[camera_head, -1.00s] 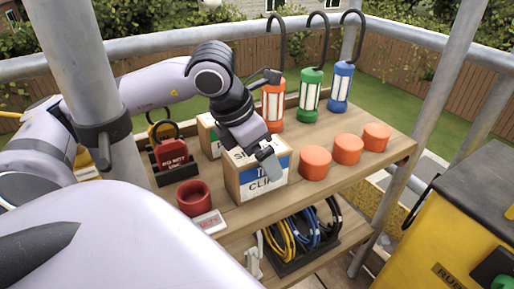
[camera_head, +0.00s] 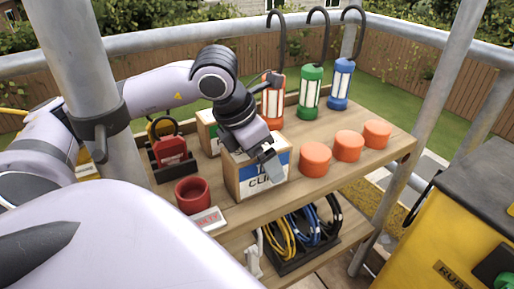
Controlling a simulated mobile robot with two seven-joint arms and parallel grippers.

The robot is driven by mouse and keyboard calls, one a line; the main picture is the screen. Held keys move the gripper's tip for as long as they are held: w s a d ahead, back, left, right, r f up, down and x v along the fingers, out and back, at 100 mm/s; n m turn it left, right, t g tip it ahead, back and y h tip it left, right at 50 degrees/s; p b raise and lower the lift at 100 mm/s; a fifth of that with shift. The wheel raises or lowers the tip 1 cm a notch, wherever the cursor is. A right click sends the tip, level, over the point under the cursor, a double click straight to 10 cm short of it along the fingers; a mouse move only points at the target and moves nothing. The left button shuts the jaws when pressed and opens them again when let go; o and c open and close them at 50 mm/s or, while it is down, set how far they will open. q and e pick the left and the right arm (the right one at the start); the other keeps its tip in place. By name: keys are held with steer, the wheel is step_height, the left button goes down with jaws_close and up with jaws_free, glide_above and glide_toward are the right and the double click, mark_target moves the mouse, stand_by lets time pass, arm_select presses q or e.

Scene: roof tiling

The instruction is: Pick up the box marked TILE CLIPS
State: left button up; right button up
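The TILE CLIPS box (camera_head: 252,187) is a cardboard carton with a blue and white label. It stands upright on the upper wooden shelf, between a red cup and the orange caps. My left gripper (camera_head: 271,167) points down at the box, with a grey finger in front of the labelled face and covering part of the lettering. The other finger is hidden, so I cannot tell whether the gripper grasps the box. My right gripper is not in view.
A second carton (camera_head: 207,132) stands behind the box. The red cup (camera_head: 193,195) is at its left and several orange caps (camera_head: 314,159) at its right. Orange, green (camera_head: 310,92) and blue hooked lanterns stand behind. Coiled cables (camera_head: 290,240) lie below. A scaffold pole (camera_head: 85,70) rises at left.

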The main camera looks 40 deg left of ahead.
arm_select(q)
steer(key=c, duration=1.6)
steer(key=shift+r, duration=0.1)
